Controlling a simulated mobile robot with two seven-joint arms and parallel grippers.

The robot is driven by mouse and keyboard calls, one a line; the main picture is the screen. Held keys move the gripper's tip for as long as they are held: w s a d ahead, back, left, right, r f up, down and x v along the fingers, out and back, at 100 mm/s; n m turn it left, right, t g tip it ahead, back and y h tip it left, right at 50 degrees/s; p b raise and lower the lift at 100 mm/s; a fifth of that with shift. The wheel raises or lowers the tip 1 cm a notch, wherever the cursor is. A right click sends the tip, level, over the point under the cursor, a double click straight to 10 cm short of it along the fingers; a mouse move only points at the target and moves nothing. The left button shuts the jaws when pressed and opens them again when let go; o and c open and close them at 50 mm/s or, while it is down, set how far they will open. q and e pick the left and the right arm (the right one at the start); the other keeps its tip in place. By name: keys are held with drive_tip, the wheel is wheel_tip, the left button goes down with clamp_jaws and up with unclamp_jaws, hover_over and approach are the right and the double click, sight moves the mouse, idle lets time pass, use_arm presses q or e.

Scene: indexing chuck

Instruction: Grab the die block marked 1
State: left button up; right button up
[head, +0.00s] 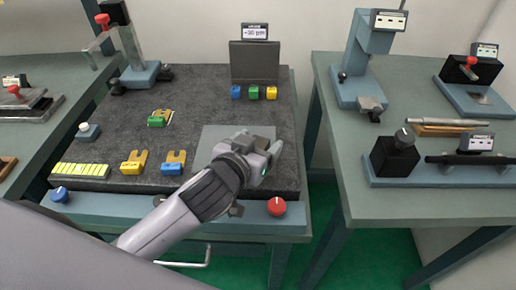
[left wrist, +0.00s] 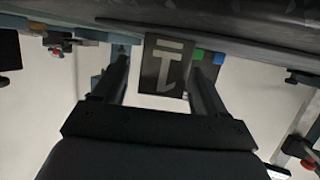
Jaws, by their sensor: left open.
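Several small blocks show in the head view, but I cannot read a 1 on any of them. A blue block (head: 236,92), a green block (head: 254,93) and a yellow block (head: 271,93) stand in a row at the table's back. My left gripper (head: 268,160) is above the grey plate (head: 210,138), in front of this row and apart from it. In the left wrist view its fingers (left wrist: 162,82) are open. Between them shows a dark panel (left wrist: 152,72) with a pale T-shaped figure; its distance is unclear. My right gripper is out of view.
A dark upright panel (head: 255,62) stands behind the row. A red knob (head: 277,206) is on the front edge.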

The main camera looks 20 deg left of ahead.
use_arm(q)
clamp_jaws()
drive_tip(key=shift+r, duration=0.15)
drive_tip(key=shift+r, duration=0.1)
